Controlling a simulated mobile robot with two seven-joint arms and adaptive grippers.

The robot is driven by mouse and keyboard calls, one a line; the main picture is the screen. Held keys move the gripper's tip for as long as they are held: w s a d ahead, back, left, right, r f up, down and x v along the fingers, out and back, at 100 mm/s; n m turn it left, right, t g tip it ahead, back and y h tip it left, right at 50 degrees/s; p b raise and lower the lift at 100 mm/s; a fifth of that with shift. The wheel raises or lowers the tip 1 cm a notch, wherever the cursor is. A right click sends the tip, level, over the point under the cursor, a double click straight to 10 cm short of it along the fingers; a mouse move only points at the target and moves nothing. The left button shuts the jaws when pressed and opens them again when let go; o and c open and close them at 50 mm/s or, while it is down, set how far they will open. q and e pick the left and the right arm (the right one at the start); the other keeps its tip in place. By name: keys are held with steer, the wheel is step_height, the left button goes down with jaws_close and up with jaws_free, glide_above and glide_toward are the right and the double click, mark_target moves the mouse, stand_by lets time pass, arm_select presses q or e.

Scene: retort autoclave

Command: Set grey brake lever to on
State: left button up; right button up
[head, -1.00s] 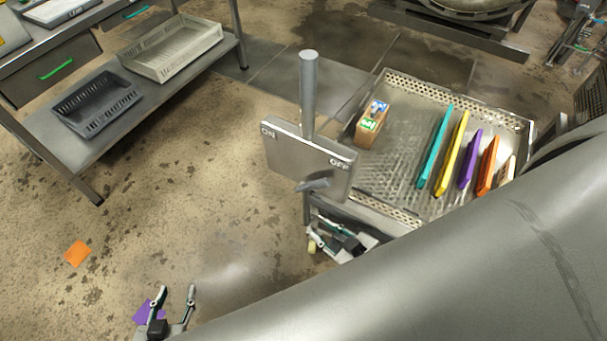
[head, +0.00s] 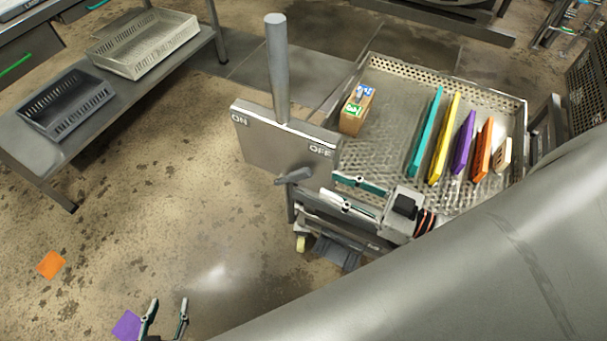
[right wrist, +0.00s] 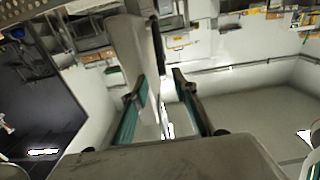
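A grey plate (head: 262,145) is marked ON at its left end and OFF at its right end. A thick grey round bar (head: 277,70), apparently the brake lever, stands nearly upright at the plate's top, about midway between the marks. A small grey handle-like part (head: 295,176) sticks out low on the plate's front. My right gripper (head: 335,187) is open and empty, just right of that part and below the OFF end. Its open fingers (right wrist: 160,103) also show in the right wrist view, with a pale upright shape beyond them. My left gripper (head: 166,310) is open and empty over the floor.
A perforated metal tray (head: 395,75) behind my right gripper holds a small box (head: 356,108) and several coloured slabs. A low bench (head: 112,130) at the left carries a dark basket (head: 65,108) and a pale basket (head: 145,45). Orange (head: 51,265) and purple (head: 127,326) pieces lie on the floor.

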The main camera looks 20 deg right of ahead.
mark_target(306, 176)
steer(key=shift+f+x, duration=0.1)
steer(key=shift+x, duration=1.85)
steer(key=shift+f+x, duration=0.15)
steer(key=shift+x, duration=1.75)
steer(key=shift+s+a, duration=0.1)
steer(key=shift+a, duration=0.05)
jaws_close()
